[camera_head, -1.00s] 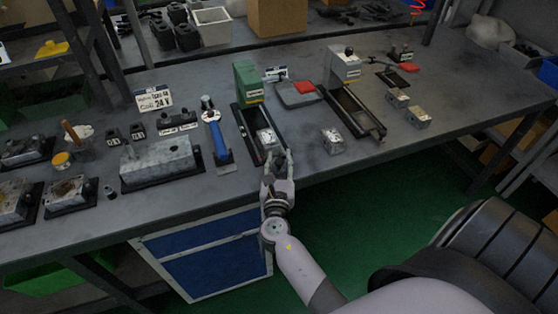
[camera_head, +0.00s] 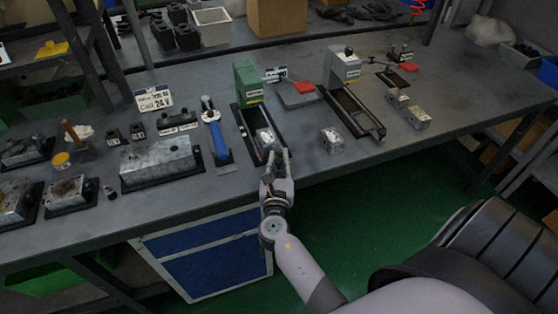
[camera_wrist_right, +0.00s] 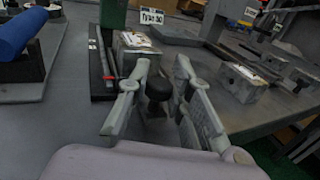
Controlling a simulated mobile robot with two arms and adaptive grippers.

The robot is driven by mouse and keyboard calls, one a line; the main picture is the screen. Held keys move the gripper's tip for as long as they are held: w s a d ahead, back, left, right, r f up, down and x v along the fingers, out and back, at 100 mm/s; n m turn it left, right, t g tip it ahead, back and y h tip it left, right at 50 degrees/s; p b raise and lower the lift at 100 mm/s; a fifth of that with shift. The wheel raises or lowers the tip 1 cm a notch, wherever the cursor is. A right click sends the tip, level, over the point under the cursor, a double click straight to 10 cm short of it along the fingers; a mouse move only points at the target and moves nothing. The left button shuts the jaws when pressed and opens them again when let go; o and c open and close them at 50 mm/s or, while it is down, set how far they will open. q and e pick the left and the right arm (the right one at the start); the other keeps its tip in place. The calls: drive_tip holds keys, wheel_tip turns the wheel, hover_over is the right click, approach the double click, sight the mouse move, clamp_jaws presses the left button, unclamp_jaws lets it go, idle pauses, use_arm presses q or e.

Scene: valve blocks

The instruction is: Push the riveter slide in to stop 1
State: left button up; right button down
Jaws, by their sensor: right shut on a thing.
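The green riveter (camera_head: 248,82) stands upright at the back end of a dark rail on the bench. A metal valve block (camera_head: 265,138) sits on its slide, near the front end of the rail; the block also shows in the wrist view (camera_wrist_right: 136,52). My right gripper (camera_head: 275,155) is at the front end of the slide, near the bench edge. In the wrist view its fingers (camera_wrist_right: 160,92) are shut on the slide's black knob (camera_wrist_right: 159,88), just in front of the block. The stop marks are too small to read. My left gripper is not in view.
A grey press (camera_head: 343,66) with its own rail stands to the right. A loose block (camera_head: 332,140) lies between the rails. A blue-handled tool (camera_head: 218,138) stands to the left. The bench between the green riveter's rail and the loose block is clear.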

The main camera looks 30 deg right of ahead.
sight(269, 139)
drive_tip(key=w, duration=0.2)
drive_tip(key=w+d, duration=0.1)
drive_tip(key=w, duration=0.2)
drive_tip(key=w+b, duration=0.1)
drive_tip(key=w, duration=0.1)
drive_tip(key=shift+w+d, duration=0.4)
drive_tip(key=shift+s, duration=0.1)
drive_tip(key=c, duration=1.5)
unclamp_jaws()
drive_tip(key=shift+o, duration=0.2)
drive_tip(key=v, duration=1.2)
